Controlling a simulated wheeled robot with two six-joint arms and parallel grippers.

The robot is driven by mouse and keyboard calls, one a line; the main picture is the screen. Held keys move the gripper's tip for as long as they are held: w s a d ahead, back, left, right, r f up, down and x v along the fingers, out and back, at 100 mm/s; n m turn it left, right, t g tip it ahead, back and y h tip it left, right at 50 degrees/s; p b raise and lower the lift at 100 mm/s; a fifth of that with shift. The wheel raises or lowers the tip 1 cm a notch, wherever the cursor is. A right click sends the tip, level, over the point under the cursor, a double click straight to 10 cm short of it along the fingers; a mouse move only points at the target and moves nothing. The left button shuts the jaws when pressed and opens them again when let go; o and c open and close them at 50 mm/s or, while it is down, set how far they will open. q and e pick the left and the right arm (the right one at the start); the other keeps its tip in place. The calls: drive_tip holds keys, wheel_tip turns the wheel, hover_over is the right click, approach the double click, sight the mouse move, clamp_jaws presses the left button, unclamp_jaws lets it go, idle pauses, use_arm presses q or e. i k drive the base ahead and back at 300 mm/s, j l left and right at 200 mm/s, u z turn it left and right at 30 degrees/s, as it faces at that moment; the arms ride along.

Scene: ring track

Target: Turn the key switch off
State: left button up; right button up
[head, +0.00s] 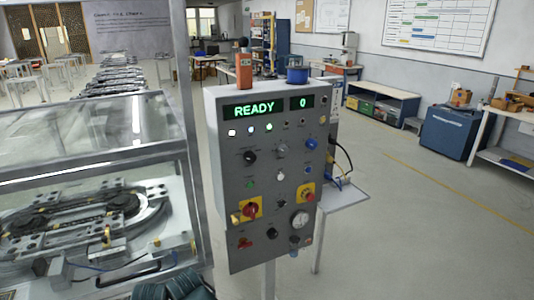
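A grey control panel (265,245) stands upright in the middle of the head view, tilted slightly in the picture. Its green display (254,109) reads READY, and a smaller display (302,103) reads 0. The panel face carries several small knobs, lamps and switches, including a black rotary knob (250,156) and a silver round fitting (280,176). The key switch is too small to pick out for certain among them, and its position cannot be read. Neither of my grippers is in view.
A glazed enclosure (90,135) with an oval track (85,222) stands close at left. A small side shelf (345,196) juts out at right. Floor further right is clear.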

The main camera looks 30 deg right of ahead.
sight(280, 202)
drive_tip(key=l+z, duration=0.1)
drive_tip(key=z, duration=0.35)
drive_tip(key=i+z, duration=0.1)
drive_tip(key=z, duration=0.35)
drive_tip(key=i+l+z, duration=0.1)
drive_tip(key=z, duration=0.3)
drive_tip(key=i+z, duration=0.1)
drive_tip(key=z, duration=0.35)
